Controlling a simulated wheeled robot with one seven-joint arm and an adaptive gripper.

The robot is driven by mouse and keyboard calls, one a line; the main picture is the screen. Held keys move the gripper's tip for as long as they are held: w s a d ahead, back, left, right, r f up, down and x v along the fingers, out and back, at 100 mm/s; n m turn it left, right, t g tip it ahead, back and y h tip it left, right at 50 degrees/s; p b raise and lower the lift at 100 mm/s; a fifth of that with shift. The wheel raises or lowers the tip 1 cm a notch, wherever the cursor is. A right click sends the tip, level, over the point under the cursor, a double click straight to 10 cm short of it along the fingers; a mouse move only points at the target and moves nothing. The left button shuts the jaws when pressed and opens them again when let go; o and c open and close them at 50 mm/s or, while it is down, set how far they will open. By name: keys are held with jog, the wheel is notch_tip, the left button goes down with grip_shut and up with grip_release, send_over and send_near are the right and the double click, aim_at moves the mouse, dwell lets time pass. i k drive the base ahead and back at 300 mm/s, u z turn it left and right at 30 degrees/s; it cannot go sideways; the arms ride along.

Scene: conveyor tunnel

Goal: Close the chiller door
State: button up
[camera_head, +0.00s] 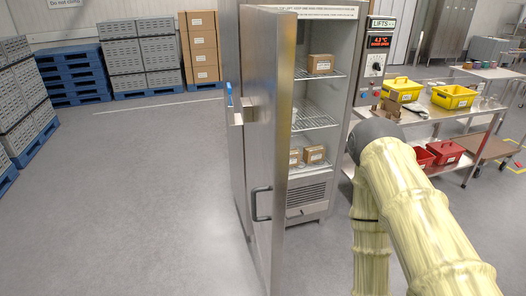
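The chiller (345,120) is a tall steel cabinet in the middle of the head view. Its door (270,130) stands wide open, swung out towards me on the left side of the opening. A dark bar handle (257,204) is on the door's left-hand face, low down. The interior shows wire shelves (315,121) with small brown boxes (314,154) on them. My arm's pale yellow links fill the right foreground, apart from the door in the picture. My gripper is not in view.
A steel table (440,112) right of the chiller holds yellow bins (403,89), with red bins (444,152) on its lower shelf. A control panel (376,65) is beside the chiller. Stacked grey crates (124,55) on blue pallets line the back left. The left floor is clear.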

aim_at(268, 35)
jog(key=i, duration=1.4)
jog(key=u, duration=0.05)
